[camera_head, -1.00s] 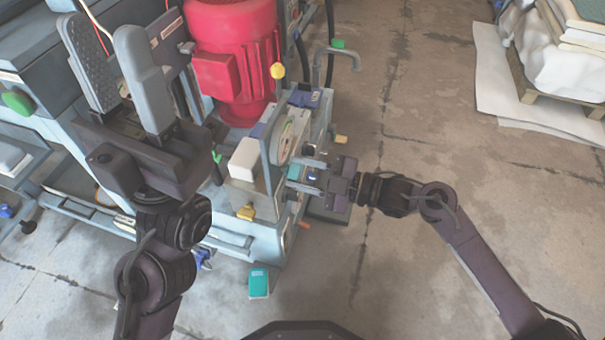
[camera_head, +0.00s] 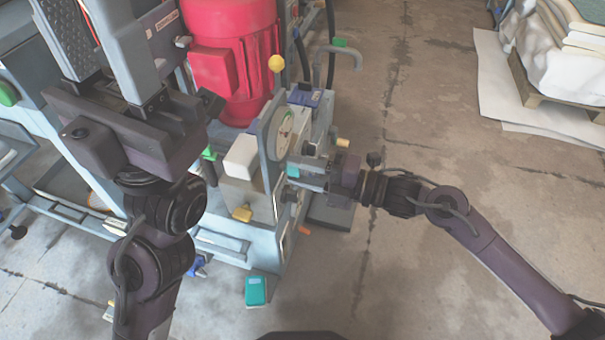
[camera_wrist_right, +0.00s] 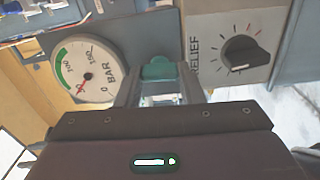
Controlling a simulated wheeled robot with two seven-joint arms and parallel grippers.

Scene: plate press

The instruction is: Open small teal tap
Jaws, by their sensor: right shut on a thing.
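The small teal tap (camera_wrist_right: 158,69) shows in the right wrist view between the pressure gauge and the black relief knob. In the head view only a bit of teal (camera_head: 292,171) shows at my right fingertips. My right gripper (camera_head: 304,172) is shut on the tap; its fingers (camera_wrist_right: 160,84) stand on either side of it in the wrist view and hide part of it. My left gripper (camera_head: 98,35) is held high at the upper left, its two fingers apart with nothing seen between them.
The gauge (camera_wrist_right: 86,72) and the relief knob (camera_wrist_right: 243,54) flank the tap closely. A yellow-knobbed lever (camera_head: 276,63) rises beside the panel. A red motor (camera_head: 235,50) stands behind. A teal box (camera_head: 256,290) lies on the floor.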

